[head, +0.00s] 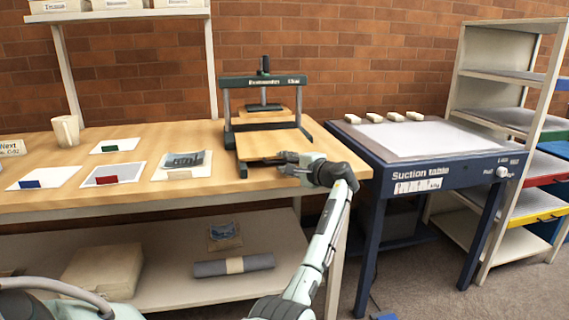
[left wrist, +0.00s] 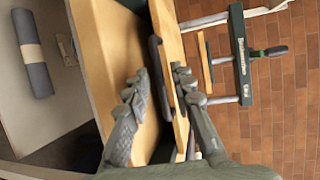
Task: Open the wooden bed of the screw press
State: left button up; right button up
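The screw press (head: 264,82) stands at the back of the wooden table, with a dark green frame, crossbar and top screw. Its pale wooden bed (head: 268,145) lies low between the posts, toward the table's front. The bed also shows in the left wrist view (left wrist: 167,22), with a dark bar (left wrist: 158,62) along its edge. My right gripper is out of view.
A blue suction table (head: 432,168) stands close on the right, with a shelf rack (head: 500,110) beyond. Cards, a photo and a mug (head: 66,131) are on the table's left. A grey roll (head: 215,267) lies on the lower shelf.

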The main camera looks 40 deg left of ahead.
pick_arm(q)
jog(key=v, duration=1.2)
dwell(0.5)
jog(key=s+d+f+h, duration=0.15)
jog(key=s+f, duration=0.35)
jog(key=f, duration=0.6)
jog(key=s+f+h, duration=0.3)
jog(key=s+f, duration=0.2)
jog(key=f, duration=0.5)
jog(key=s+f+h, duration=0.3)
jog(key=s+f, duration=0.2)
jog(key=f, duration=0.6)
jog(key=s+d+f+n+h, duration=0.1)
jog(key=s+d+f+h, duration=0.1)
jog(key=s, duration=0.5)
jog(key=s+d+f+n+g+h, duration=0.1)
jog(key=s+d+f+h, duration=0.1)
jog(key=s+d+f, duration=0.3)
jog(key=s+d+f+h, duration=0.2)
jog(key=s+f, duration=0.3)
jog(key=s, duration=0.4)
jog(key=shift+s+d+f+n+g, duration=0.25)
jog(key=shift+s+d+n+g, duration=0.15)
jog(key=shift+d, duration=0.5)
